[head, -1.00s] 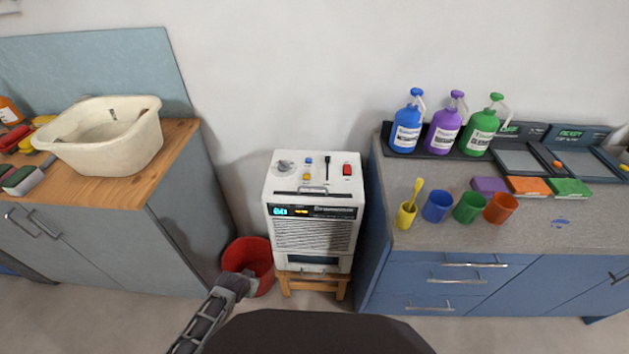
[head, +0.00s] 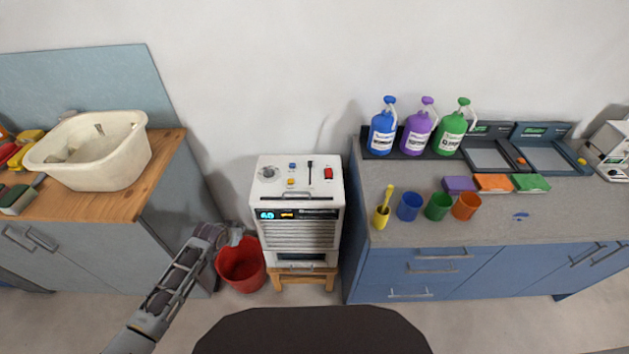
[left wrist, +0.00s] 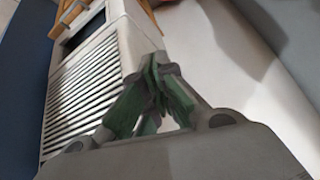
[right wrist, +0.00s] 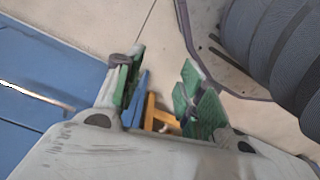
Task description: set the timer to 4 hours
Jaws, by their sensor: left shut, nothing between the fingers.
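A white boxy machine (head: 298,232) stands on a small wooden stool between the two counters. Its top carries a round grey knob (head: 268,172), a blue button (head: 292,165), a yellow button (head: 291,182), a black slider (head: 310,169) and a red switch (head: 328,173). A front display (head: 287,214) shows lit blue and orange characters, too small to read surely. My left gripper (head: 235,237) is shut and empty, left of the machine near the red bucket. In the left wrist view, its fingers (left wrist: 155,78) are beside the machine's grille (left wrist: 78,110). My right gripper (right wrist: 163,72) is open and empty.
The red bucket (head: 241,268) stands on the floor left of the stool (head: 279,283). A grey cabinet with a cream basin (head: 95,160) is at left. A blue counter (head: 420,270) with bottles, cups and scales is close at right. Space above the machine is clear.

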